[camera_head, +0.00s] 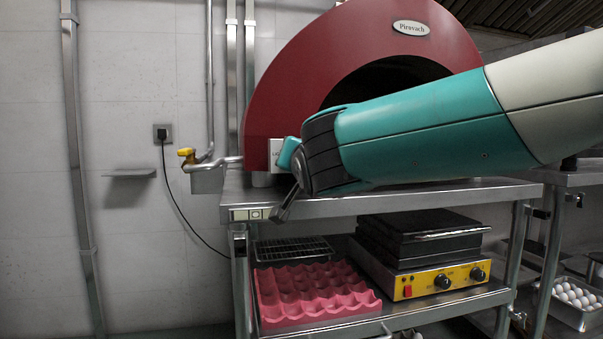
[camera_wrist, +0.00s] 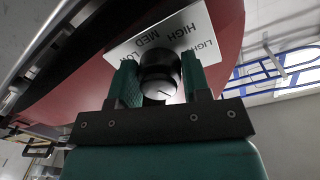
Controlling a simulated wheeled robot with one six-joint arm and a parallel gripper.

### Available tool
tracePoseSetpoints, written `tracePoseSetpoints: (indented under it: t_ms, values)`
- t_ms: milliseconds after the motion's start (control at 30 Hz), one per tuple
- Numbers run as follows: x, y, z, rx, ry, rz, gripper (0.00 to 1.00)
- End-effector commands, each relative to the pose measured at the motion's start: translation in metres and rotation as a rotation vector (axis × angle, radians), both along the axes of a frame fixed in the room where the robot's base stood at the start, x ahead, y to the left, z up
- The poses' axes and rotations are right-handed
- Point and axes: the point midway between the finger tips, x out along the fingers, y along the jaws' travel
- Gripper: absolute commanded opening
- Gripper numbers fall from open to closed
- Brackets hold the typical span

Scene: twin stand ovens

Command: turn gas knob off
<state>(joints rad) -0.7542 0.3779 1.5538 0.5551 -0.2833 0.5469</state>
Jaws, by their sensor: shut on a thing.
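The gas knob (camera_wrist: 160,80) is round and black with a silvery face. It sits on the red oven (camera_wrist: 228,55) beside a white plate (camera_wrist: 190,32) marked HIGH, MED, LOW and LIGHT, upside down in the wrist view. My gripper (camera_wrist: 160,72) is shut on the knob, one teal finger on each side. A small dark mark shows on the knob's face, but I cannot tell which setting it points to. In the head view my gripper (camera_head: 288,154) is at the oven's front left, and my arm hides the knob and part of the plate.
The red oven (camera_head: 300,75) stands on a steel stand (camera_head: 400,200). A yellow-handled gas valve (camera_head: 186,152) is on the pipe to the left. The lower shelf holds a pink egg tray (camera_head: 312,308) and a yellow-fronted grill (camera_head: 440,281).

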Motion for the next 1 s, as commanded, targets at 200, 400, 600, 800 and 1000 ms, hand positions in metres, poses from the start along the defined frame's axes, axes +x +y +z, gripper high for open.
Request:
tracePoseSetpoints:
  t_ms: [200, 400, 600, 800, 1000]
  values:
    - [0.0008, -0.0017, -0.0038, 0.175, 0.052, -0.005, 0.20]
    - [0.0008, -0.0016, -0.0027, 0.300, 0.088, -0.005, 0.20]
    - [0.0009, -0.0014, -0.0022, 0.378, 0.112, -0.006, 0.20]
    - [0.0008, -0.0010, -0.0013, 0.414, 0.122, -0.005, 0.20]
    - [0.0008, -0.0009, -0.0009, 0.424, 0.126, -0.005, 0.20]
